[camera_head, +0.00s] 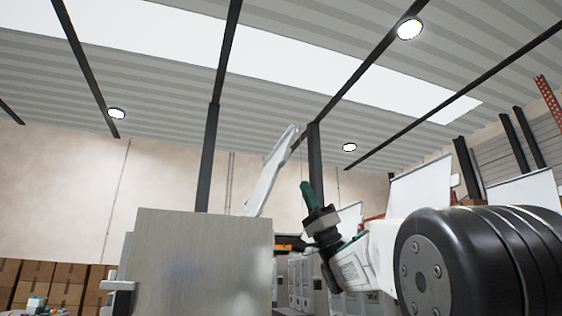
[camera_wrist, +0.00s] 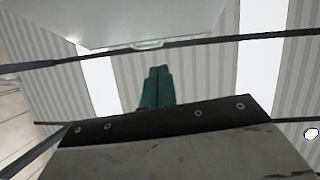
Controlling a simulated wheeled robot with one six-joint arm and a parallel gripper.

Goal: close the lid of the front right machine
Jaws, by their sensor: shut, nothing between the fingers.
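A grey box-shaped machine (camera_head: 203,262) stands close in front of me in the head view. A white lid (camera_head: 268,175) stands raised and tilted behind its top right edge; I cannot tell for sure that it belongs to this machine. My gripper (camera_head: 307,188) is shut and empty, its green fingers pointing up, to the right of that lid and apart from it in the picture. In the wrist view the shut green fingers (camera_wrist: 157,72) point toward a pale panel (camera_wrist: 130,20) with a small handle (camera_wrist: 147,44) on its edge. No contact shows.
More white machines (camera_head: 300,280) stand behind, with raised lids (camera_head: 424,188) at the right. Cardboard boxes (camera_head: 62,285) are stacked at the far left. Dark posts (camera_head: 208,160) rise behind the machines. The space above the near machine's top is free.

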